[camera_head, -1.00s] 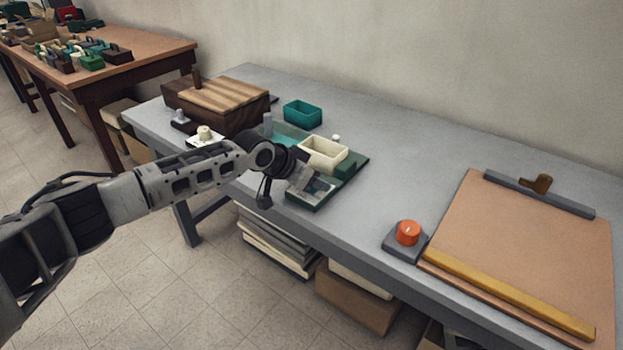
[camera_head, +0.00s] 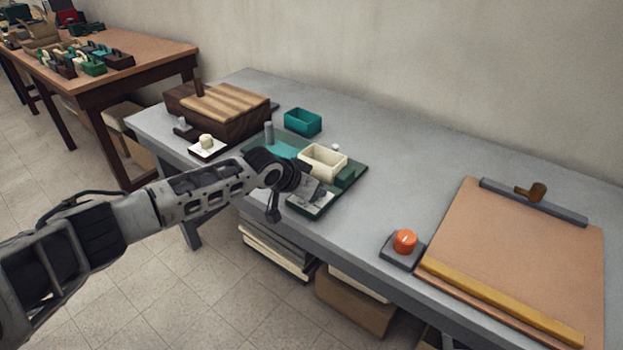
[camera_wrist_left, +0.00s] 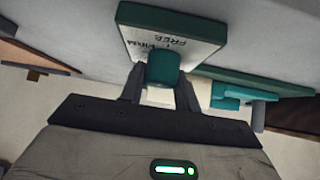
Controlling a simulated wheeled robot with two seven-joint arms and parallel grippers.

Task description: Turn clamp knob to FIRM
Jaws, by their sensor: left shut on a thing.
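The clamp knob (camera_wrist_left: 163,66) is a dark teal block in the left wrist view. It stands in front of a white label plate (camera_wrist_left: 190,47) with the words FREE and FIRM, seen upside down. My left gripper (camera_wrist_left: 160,82) is shut on the knob, with one finger on each side. Where the knob points on the label is unclear. In the head view, my left gripper (camera_head: 308,187) is over the front of the green clamp board (camera_head: 353,170). The white label (camera_head: 312,200) shows partly there, and the gripper hides the knob. My right gripper is not in view.
A cream tray (camera_head: 322,160) and a grey post (camera_head: 269,133) stand by the gripper. A teal tray (camera_head: 303,122) and a wooden box (camera_head: 218,110) are behind. A white-knobbed plate (camera_head: 206,147) and orange knob (camera_head: 404,241) stand apart. The bench (camera_head: 410,165) is clear at centre right.

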